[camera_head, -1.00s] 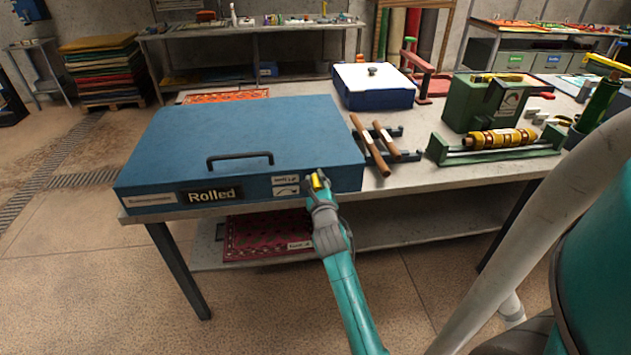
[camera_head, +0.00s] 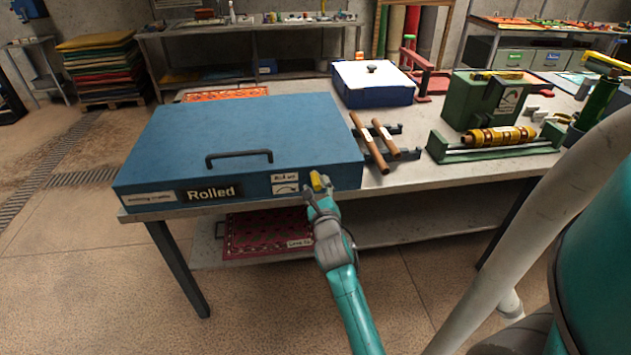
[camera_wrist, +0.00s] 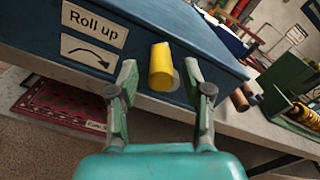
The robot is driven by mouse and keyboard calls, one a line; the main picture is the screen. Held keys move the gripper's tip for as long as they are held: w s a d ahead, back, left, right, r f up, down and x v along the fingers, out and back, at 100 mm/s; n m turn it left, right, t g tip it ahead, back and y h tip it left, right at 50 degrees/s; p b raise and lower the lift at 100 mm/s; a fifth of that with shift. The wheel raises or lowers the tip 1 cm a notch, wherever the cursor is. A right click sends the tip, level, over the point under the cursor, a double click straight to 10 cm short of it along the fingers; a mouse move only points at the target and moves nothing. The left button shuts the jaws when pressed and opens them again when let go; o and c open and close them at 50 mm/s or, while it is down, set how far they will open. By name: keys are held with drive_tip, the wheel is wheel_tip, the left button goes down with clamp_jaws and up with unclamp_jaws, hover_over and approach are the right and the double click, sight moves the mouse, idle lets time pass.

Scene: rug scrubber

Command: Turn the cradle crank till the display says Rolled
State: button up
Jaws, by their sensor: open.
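The blue cradle box (camera_head: 250,130) lies on the bench with its lid shut and a black handle on top. Its front display (camera_head: 210,193) reads "Rolled". The yellow crank knob (camera_head: 318,182) sticks out at the right of the front face, beside the "Roll up" label with a curved arrow (camera_wrist: 88,55). In the wrist view the knob (camera_wrist: 160,67) stands between and beyond the fingertips, with a gap on both sides. My gripper (camera_wrist: 166,85) is open and holds nothing. The crank's arm behind the knob is mostly hidden.
Two wooden-handled rollers (camera_head: 372,140) lie on a rack right of the box. A green roller frame (camera_head: 490,146) stands farther right, and a blue-and-white box (camera_head: 373,85) behind. A red rug (camera_head: 268,233) lies on the shelf below. The floor in front is clear.

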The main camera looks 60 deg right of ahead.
drive_tip(key=shift+v, duration=1.75)
